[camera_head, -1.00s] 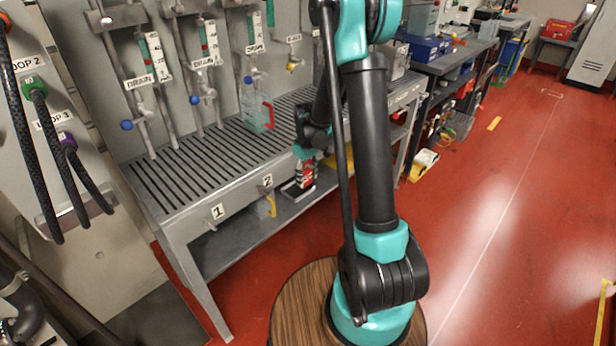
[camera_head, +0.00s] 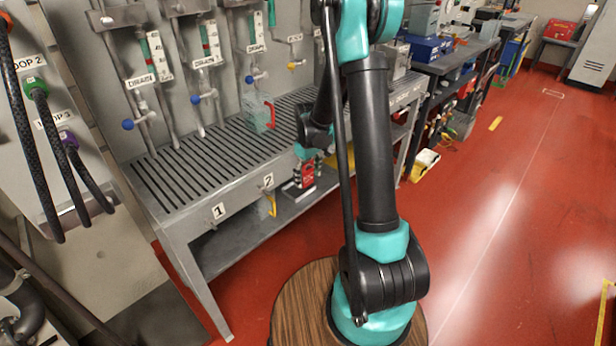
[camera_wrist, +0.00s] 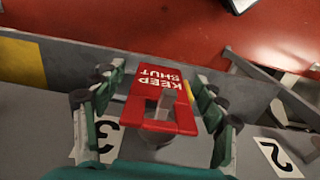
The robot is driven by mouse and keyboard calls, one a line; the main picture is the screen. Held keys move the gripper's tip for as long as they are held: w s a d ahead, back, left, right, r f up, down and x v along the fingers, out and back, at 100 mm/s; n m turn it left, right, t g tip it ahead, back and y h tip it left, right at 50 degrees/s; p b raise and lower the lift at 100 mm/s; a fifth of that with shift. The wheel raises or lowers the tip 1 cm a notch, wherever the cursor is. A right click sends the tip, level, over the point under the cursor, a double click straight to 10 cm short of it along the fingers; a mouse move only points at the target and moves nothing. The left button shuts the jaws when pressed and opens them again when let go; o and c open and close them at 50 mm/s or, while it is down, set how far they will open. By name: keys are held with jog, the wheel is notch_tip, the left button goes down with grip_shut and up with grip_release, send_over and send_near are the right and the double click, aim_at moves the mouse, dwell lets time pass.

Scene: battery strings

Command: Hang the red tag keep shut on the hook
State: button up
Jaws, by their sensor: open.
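The red tag (camera_wrist: 155,82) reads KEEP SHUT, upside down in the wrist view, and has an opening in its frame. It also shows in the head view (camera_head: 304,173) at the bench's front edge. My gripper (camera_wrist: 157,90) is open, with one finger on each side of the tag. A grey peg (camera_wrist: 160,105), apparently the hook, shows in the tag's opening beside the label 3 (camera_wrist: 102,140). I cannot tell whether the tag's weight rests on it. My gripper shows small in the head view (camera_head: 306,158), partly behind my arm.
The slatted bench (camera_head: 185,180) carries labels 1 (camera_head: 218,211) and 2 (camera_head: 268,181) on its front edge. A yellow item (camera_head: 271,206) hangs below label 2. A clear jug with a red handle (camera_head: 262,113) stands on the bench.

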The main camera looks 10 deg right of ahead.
notch_tip(320, 180, up, 12)
jog(key=shift+s+f, duration=0.1)
jog(key=s+d+f+m+t, duration=0.1)
jog(key=s+d+m+t, duration=0.1)
jog(key=s, duration=0.9)
jog(key=s+d+f+m+t, duration=0.2)
jog(key=s+m, duration=0.3)
jog(key=s, duration=0.7)
jog(key=shift+s+d+f, duration=0.15)
jog(key=shift+d+f, duration=0.05)
jog(key=shift+d, duration=0.35)
dwell(1.0)
